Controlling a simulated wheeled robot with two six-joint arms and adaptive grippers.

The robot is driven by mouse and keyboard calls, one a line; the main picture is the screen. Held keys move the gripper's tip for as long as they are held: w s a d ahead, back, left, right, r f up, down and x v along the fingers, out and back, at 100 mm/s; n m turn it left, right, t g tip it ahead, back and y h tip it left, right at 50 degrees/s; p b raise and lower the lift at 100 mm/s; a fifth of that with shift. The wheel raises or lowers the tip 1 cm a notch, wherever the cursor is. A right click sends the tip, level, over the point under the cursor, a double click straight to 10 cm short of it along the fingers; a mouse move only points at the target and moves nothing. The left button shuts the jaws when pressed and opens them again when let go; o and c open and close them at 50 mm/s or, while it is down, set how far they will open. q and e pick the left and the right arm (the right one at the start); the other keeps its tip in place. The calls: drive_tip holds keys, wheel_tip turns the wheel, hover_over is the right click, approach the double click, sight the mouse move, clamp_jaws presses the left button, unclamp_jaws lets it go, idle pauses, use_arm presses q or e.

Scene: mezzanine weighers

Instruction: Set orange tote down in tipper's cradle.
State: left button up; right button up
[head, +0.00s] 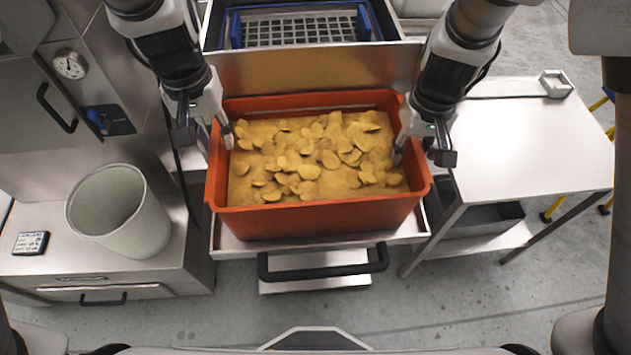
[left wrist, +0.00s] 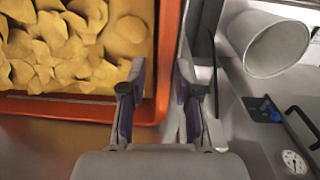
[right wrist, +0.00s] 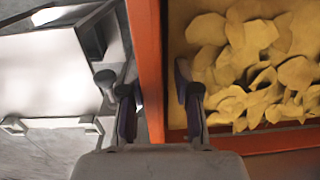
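The orange tote (head: 320,218), filled with yellow chips (head: 310,155), sits level on the tipper's steel cradle (head: 228,243), whose front edge and sides show around its base. My left gripper (head: 217,138) is at the tote's left wall. In the left wrist view its fingers (left wrist: 160,92) stand apart, one over the chips and one outside the wall. My right gripper (head: 410,142) is at the right wall. In the right wrist view its fingers (right wrist: 155,95) also stand apart on either side of the wall. The tote's underside is hidden.
A black handle bar (head: 322,263) is at the cradle's front. A white bin (head: 118,212) and a small display (head: 31,243) stand on the left bench. A steel table (head: 525,150) is at right. A blue-framed grate (head: 298,28) lies behind the tote.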

sight(414, 146)
use_arm(q)
drive_tip(key=shift+s, duration=0.2)
use_arm(e)
drive_tip(key=r, duration=0.4)
drive_tip(key=shift+s+d+r, duration=0.1)
drive_tip(key=shift+s+r, duration=0.05)
drive_tip(key=shift+s, duration=0.05)
drive_tip(key=shift+r, duration=0.15)
use_arm(q)
drive_tip(key=shift+w, duration=0.15)
use_arm(e)
drive_tip(key=shift+w, duration=0.1)
